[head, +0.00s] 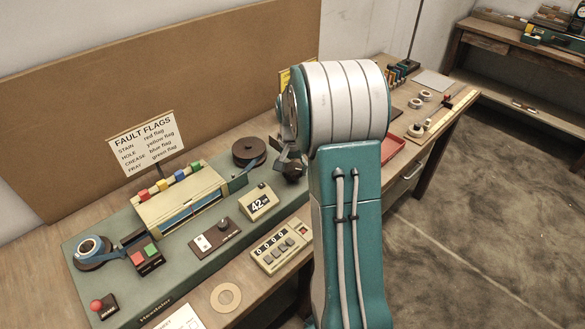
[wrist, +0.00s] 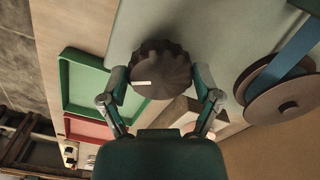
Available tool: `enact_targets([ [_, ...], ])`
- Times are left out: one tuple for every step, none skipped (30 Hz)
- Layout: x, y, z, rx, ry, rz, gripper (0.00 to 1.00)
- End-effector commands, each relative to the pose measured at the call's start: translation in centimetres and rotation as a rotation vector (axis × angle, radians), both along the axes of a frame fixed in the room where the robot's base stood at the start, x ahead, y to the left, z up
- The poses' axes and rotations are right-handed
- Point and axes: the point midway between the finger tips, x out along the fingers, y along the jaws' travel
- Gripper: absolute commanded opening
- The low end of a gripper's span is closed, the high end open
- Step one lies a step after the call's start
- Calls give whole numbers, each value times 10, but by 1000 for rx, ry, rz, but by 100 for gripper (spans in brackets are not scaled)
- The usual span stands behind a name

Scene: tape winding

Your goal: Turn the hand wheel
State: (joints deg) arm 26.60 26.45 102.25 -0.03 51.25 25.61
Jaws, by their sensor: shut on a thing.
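The hand wheel (wrist: 158,62) is a dark brown fluted knob with a small white mark on its top, in the upper middle of the wrist view. My gripper (wrist: 161,82) has one finger on each side of it and is shut on it. In the head view my gripper (head: 287,158) is at the right end of the green machine base, and the hand wheel (head: 293,172) shows only in part beside it. My arm hides much of the area behind.
A dark reel (head: 249,151) with blue tape stands just left of the wheel in the head view; it also shows at the right of the wrist view (wrist: 285,100). A green tray (wrist: 85,80) and a red tray (wrist: 85,128) lie nearby. A counter box (head: 281,246) sits in front.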

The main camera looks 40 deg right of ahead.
Motion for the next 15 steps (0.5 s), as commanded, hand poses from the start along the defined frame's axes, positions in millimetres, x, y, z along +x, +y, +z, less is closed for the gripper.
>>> enact_targets([
  [-1, 1, -2, 3, 4, -4, 34],
  [-1, 1, -2, 3, 4, -5, 34],
  [-1, 1, -2, 3, 4, -7, 34],
  [-1, 1, -2, 4, 4, -7, 34],
  [-1, 1, -2, 4, 4, -8, 34],
  [-1, 1, -2, 4, 4, -8, 34],
  [-1, 1, -2, 4, 4, -8, 34],
  [-1, 2, -2, 4, 4, -7, 34],
  [-1, 2, -2, 4, 4, -7, 34],
  [-1, 2, -2, 4, 4, -7, 34],
  [-1, 2, -2, 4, 4, -7, 34],
  [-1, 2, -2, 4, 4, -7, 34],
  [-1, 2, -2, 4, 4, -7, 86],
  [-1, 2, -2, 4, 4, -7, 99],
  [-1, 1, -2, 4, 4, -7, 100],
])
